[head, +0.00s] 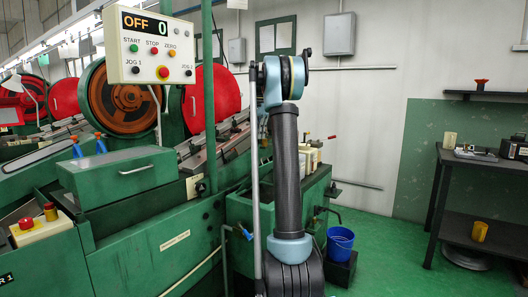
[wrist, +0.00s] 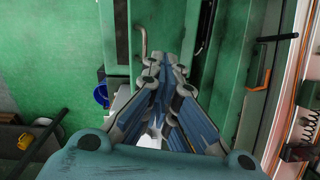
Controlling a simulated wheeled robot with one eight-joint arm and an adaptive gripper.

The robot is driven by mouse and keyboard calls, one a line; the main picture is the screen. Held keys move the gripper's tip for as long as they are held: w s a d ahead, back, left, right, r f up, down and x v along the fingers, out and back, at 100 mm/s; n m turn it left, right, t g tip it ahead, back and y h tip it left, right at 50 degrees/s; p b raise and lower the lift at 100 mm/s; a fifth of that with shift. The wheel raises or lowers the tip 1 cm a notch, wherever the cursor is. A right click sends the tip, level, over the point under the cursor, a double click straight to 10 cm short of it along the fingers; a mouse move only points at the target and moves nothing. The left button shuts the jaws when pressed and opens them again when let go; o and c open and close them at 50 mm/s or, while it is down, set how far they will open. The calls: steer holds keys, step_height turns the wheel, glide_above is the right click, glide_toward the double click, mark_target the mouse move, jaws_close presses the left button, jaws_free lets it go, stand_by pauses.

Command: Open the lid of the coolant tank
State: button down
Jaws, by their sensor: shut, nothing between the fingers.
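A green tank (head: 240,211) stands behind my arm in the head view, with a tap low on its side and a blue bucket (head: 340,240) beside it. My arm hides much of its top, so I cannot tell how its lid sits there. In the wrist view, a green panel (wrist: 184,22) with a bent metal handle (wrist: 143,45) lies just beyond the fingertips; it may be the tank's lid, and it looks closed. My gripper (wrist: 172,62) is shut and empty, close to the handle's right; I cannot judge the gap. It is not discernible in the head view.
A green box with a handle (head: 118,178) sits on the machine at left, under a control panel (head: 150,48) reading OFF 0. Pale containers (head: 308,158) stand behind my arm. A dark workbench (head: 470,160) is at right.

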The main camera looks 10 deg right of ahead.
steer(key=s+d+f+m+t+y, duration=0.3)
steer(key=s+d+m+t, duration=0.1)
steer(key=s+d+m, duration=0.3)
steer(key=s+d+f+m+t+y, duration=0.3)
steer(key=s+d+m+t, duration=0.15)
steer(key=s+m, duration=0.35)
steer(key=w+a+f+m, duration=0.1)
steer(key=w+a+f, duration=0.4)
steer(key=w+a, duration=0.2)
steer(key=w+g, duration=0.1)
steer(key=w, duration=0.1)
steer(key=shift+w+a+f, duration=0.25)
steer(key=shift+w+f, duration=0.05)
steer(key=shift+f, duration=0.1)
steer(key=shift+a, duration=0.1)
steer(key=shift+w+r, duration=0.1)
